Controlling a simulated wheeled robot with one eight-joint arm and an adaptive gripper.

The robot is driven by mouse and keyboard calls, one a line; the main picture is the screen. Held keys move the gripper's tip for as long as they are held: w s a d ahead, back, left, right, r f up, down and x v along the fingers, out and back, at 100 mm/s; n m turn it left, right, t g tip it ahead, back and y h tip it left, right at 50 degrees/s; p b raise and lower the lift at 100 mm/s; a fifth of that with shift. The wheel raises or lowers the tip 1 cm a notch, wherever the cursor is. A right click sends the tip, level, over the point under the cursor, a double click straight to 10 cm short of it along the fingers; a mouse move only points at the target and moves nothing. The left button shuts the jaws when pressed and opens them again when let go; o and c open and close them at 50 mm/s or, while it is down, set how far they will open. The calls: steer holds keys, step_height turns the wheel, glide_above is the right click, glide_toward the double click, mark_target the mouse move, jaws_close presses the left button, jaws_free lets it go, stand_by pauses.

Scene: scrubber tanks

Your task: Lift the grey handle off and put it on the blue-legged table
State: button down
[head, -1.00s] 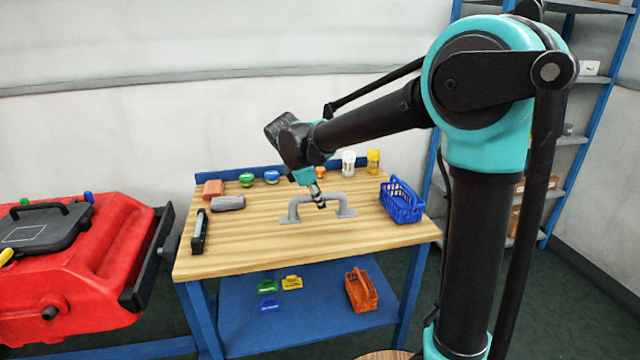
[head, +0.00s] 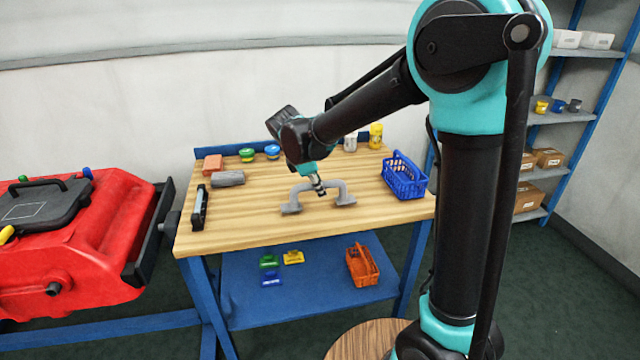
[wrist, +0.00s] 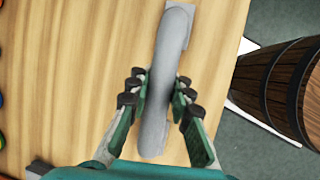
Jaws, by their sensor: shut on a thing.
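The grey handle (head: 335,186) is an arch with two flat feet. In the head view it is at the middle of the wooden tabletop of the blue-legged table (head: 250,240). My gripper (head: 319,188) comes down on the arch from above and is shut on it. In the wrist view the handle (wrist: 165,75) runs up between the two fingers of my gripper (wrist: 158,98), which press it from both sides. One foot shows at the top; the near end is partly hidden. I cannot tell whether the feet touch the tabletop.
A blue basket (head: 404,180) stands to the right. A black bar handle (head: 200,207), grey block (head: 228,178) and brick (head: 212,164) are at the left. Bottles (head: 375,136) stand behind. A wooden barrel (wrist: 285,85) is beside the table. A red machine (head: 90,230) stands left.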

steer(key=shift+f, duration=0.65)
stand_by(0.7)
steer(key=shift+r, duration=0.1)
stand_by(0.5)
steer(key=c, duration=1.3)
jaws_free()
steer(key=o, duration=0.5)
steer(key=shift+r, duration=0.15)
steer(key=shift+v, duration=2.15)
